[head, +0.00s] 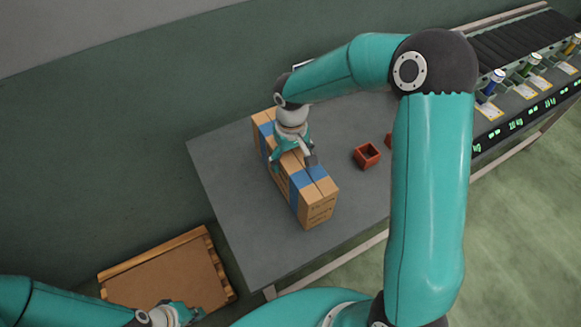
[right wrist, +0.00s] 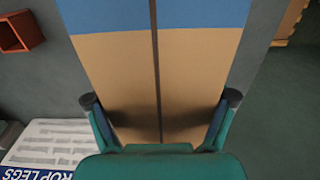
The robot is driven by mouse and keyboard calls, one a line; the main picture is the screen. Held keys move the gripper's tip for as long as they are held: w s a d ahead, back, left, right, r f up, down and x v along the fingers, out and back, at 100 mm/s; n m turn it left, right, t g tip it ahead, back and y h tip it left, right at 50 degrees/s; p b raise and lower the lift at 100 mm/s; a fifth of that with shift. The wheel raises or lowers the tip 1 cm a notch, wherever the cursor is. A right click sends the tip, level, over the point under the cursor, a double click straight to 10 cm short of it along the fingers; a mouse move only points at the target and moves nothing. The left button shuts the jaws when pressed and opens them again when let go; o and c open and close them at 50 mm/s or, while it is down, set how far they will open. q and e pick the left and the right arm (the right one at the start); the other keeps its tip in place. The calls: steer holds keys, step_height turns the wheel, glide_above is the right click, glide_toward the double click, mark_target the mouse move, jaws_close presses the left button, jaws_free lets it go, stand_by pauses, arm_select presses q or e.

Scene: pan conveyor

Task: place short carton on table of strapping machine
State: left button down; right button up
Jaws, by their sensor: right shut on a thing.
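A brown carton (head: 319,208) with blue bands lies lengthwise on the grey table (head: 240,235) in the head view. My right gripper (head: 293,160) is over the middle of its top, with its fingers at the two long sides. The carton appears to rest on the table. My left gripper (head: 185,315) is low at the bottom left, in front of a wooden tray; its finger opening is unclear.
The wooden tray or pallet (head: 208,245) stands low, left of the table. A small open red box (head: 367,156) lies right of the carton, with another partly hidden by my right arm. A roller conveyor (head: 515,42) with displays is at upper right. The table's front left is clear.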

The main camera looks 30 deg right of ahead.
steer(key=shift+f, duration=2.25)
steer(key=shift+f, duration=0.2)
steer(key=o, duration=1.6)
steer(key=shift+r, duration=0.1)
